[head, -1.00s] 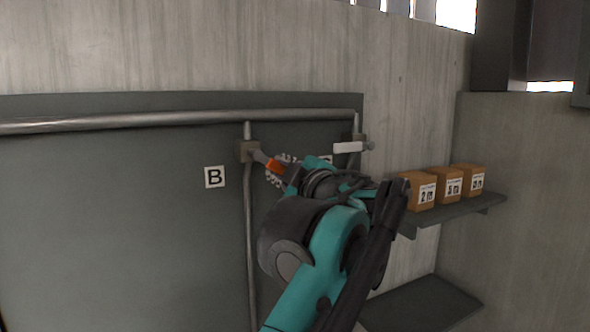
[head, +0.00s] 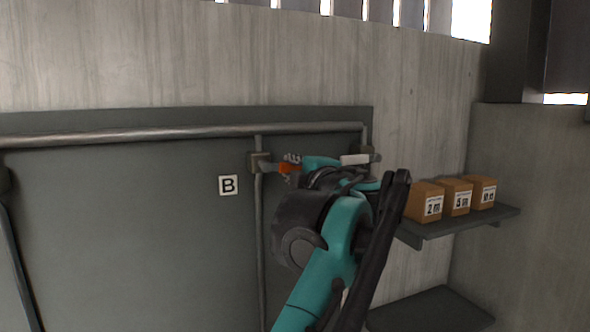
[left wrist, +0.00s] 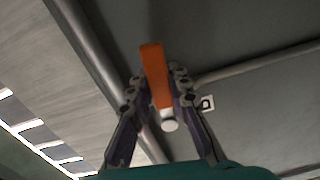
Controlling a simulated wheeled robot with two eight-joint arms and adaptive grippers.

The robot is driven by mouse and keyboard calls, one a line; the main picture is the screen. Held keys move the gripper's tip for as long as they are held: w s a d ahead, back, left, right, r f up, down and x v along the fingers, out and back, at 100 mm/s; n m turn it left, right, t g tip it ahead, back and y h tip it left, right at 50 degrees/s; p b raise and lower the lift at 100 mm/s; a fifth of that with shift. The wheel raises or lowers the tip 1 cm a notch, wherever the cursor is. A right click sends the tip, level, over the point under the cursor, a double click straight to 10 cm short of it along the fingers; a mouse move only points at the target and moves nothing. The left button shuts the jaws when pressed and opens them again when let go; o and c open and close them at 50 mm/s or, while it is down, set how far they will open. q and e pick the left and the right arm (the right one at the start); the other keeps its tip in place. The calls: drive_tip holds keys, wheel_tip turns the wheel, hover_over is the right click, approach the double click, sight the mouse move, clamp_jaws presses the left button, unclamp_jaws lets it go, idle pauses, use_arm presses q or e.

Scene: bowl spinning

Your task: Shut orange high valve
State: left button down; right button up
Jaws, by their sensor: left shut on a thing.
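The orange valve handle (head: 285,168) is on a valve block (head: 259,162) high on the dark panel, right of the B label. In the head view the handle lies close to level, pointing right. My left gripper (head: 292,166) is shut on the handle near its outer end; my arm partly hides the fingers. In the left wrist view the orange handle (left wrist: 154,72) lies between the two fingers of my left gripper (left wrist: 157,90). My right gripper is not in view.
A white-handled valve (head: 356,159) is just right of my gripper. A thick horizontal pipe (head: 180,133) runs above, with a thin vertical pipe (head: 260,235) below the orange valve. Cardboard boxes (head: 424,203) stand on a shelf (head: 465,224) at right. The B label (head: 228,185) is left.

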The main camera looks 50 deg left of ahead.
use_arm(q)
drive_tip(key=c, duration=1.4)
unclamp_jaws()
drive_tip(key=v, duration=1.2)
drive_tip(key=shift+o, duration=0.3)
drive_tip(key=shift+s, duration=0.1)
